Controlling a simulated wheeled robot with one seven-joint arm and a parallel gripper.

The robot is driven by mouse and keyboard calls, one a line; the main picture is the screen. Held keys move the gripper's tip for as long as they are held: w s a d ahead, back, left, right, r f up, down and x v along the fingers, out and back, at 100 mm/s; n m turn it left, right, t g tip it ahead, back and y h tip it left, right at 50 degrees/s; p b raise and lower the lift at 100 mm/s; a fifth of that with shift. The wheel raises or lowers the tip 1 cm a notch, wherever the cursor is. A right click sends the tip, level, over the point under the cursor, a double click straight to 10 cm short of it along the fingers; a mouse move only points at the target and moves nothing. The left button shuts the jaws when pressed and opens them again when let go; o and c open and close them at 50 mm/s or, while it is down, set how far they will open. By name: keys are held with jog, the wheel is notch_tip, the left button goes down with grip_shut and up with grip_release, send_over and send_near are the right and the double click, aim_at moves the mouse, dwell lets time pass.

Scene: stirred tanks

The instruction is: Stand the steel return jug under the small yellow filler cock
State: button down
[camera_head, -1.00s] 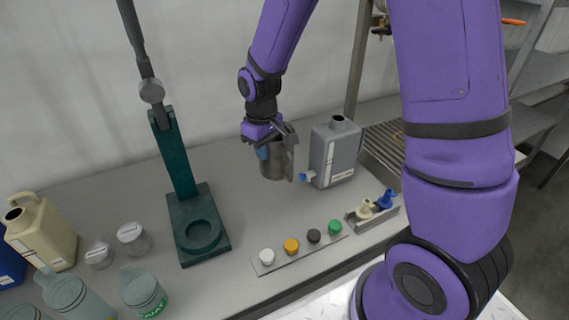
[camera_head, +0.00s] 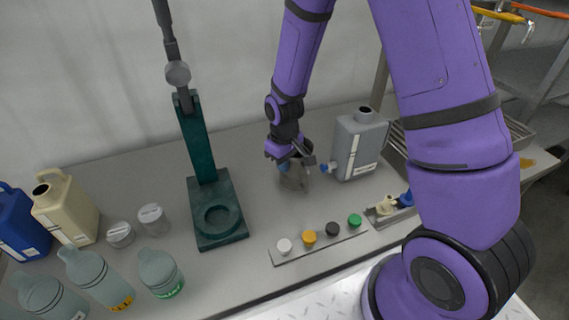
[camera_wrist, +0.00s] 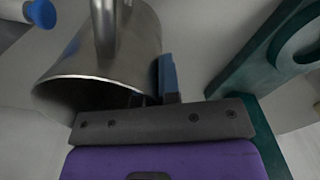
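The steel jug (camera_head: 295,180) is at my gripper (camera_head: 288,164), over the grey bench, beside the grey canister. In the wrist view, the jug (camera_wrist: 130,40) lies with its open mouth toward the camera and a metal handle across the top. A blue-padded finger (camera_wrist: 168,78) is against the jug's side. The other finger is hidden, and the gripper appears closed on the jug. I cannot tell whether the jug's base touches the bench. A yellow pipe with a small tap (camera_head: 503,15) shows at the top right; I cannot tell whether it is the small filler cock.
A grey canister with a blue tap (camera_head: 358,148) stands right of the jug. A green stand (camera_head: 229,238) is to the left. A strip of coloured caps (camera_head: 276,259) lies in front. Bottles and a cream jerrycan (camera_head: 68,212) stand at left. A slatted drain tray (camera_head: 515,130) is at right.

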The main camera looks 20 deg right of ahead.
jog(key=shift+f, duration=0.15)
jog(key=c, duration=1.7)
grip_release()
jog(key=shift+f, duration=0.1)
jog(key=o, duration=0.4)
jog(key=shift+c, duration=0.2)
notch_tip(320, 180, up, 13)
jog(key=shift+f, duration=0.15)
jog(key=s+d+r+m+t, duration=0.1)
jog(key=s+d+r, duration=0.2)
jog(key=s+r, duration=0.35)
jog(key=s+d+r+m+t, duration=0.2)
jog(key=s+r, duration=0.2)
jog(key=r, duration=0.6)
jog(key=s+d+r+m+t, duration=0.1)
jog(key=s+r, duration=0.5)
jog(key=s, duration=0.6)
jog(key=shift+d+m+t, duration=0.4)
jog(key=shift+d+t, duration=0.2)
jog(key=shift+d, duration=0.35)
jog(key=shift+s+r, duration=0.1)
jog(key=shift+s, duration=0.4)
jog(key=shift+c, duration=1)
